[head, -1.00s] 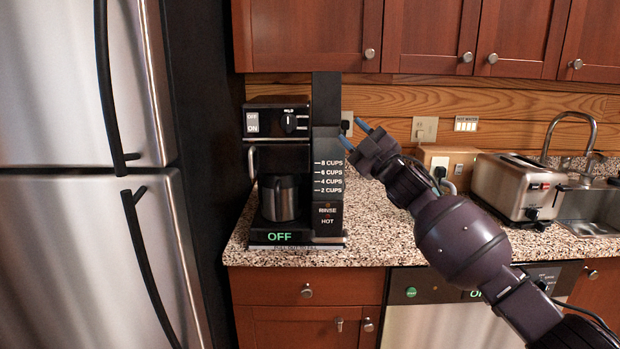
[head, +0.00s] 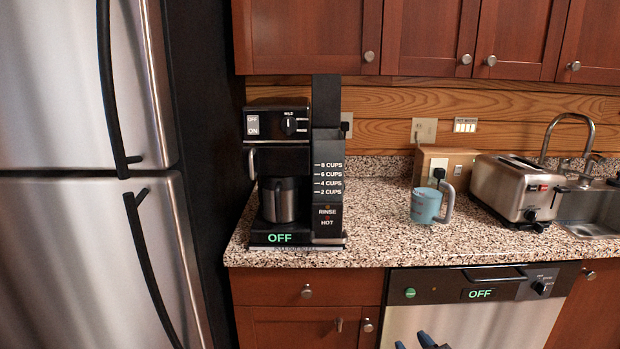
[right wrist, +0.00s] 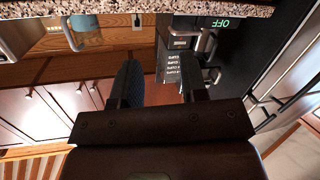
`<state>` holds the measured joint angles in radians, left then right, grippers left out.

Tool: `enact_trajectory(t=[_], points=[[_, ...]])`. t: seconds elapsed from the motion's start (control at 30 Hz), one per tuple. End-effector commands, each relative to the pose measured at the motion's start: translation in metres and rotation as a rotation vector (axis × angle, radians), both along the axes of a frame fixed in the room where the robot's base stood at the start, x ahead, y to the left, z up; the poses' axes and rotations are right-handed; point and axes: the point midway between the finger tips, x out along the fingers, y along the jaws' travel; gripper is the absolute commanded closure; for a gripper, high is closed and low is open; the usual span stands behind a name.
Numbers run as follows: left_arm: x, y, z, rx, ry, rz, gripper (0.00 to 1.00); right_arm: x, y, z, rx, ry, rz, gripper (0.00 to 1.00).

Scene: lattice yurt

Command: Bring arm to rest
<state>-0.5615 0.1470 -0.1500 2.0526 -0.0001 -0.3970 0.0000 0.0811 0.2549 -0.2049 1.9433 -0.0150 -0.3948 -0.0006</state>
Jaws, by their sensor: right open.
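My right gripper (head: 413,342) shows only as fingertips at the bottom edge of the head view, low in front of the dishwasher. In the right wrist view the same gripper (right wrist: 160,76) has its two dark fingers apart, with nothing between them. The rest of the right arm is out of the head view. My left gripper is in neither view. A light blue mug (head: 425,205) with a grey handle stands upright on the counter, apart from the gripper; it also shows in the right wrist view (right wrist: 83,24).
A coffee machine (head: 328,150) holding a metal cup (head: 278,203) stands on the speckled counter (head: 375,235). A toaster (head: 510,188) and sink (head: 597,208) are to the right. The fridge (head: 75,90) is left. The dishwasher (head: 510,322) and cabinets line the counter's front.

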Motion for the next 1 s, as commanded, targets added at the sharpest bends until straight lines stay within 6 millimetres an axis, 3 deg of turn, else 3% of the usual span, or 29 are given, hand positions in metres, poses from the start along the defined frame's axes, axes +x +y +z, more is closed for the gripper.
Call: enact_trajectory(t=[0.03,0.4,0.6,0.8,1.0], points=[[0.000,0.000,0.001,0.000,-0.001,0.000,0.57,-0.020,-0.007,-0.014,0.018,0.036,-0.021,0.60],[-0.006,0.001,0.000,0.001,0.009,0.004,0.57,-0.155,-0.051,-0.104,0.088,0.283,-0.173,0.60],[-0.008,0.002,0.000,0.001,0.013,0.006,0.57,-0.227,-0.066,-0.149,0.094,0.427,-0.240,0.60],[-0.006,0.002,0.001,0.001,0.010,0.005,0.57,-0.260,-0.072,-0.165,0.091,0.490,-0.265,0.60],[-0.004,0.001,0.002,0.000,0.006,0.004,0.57,-0.263,-0.072,-0.167,0.090,0.497,-0.266,0.60]])
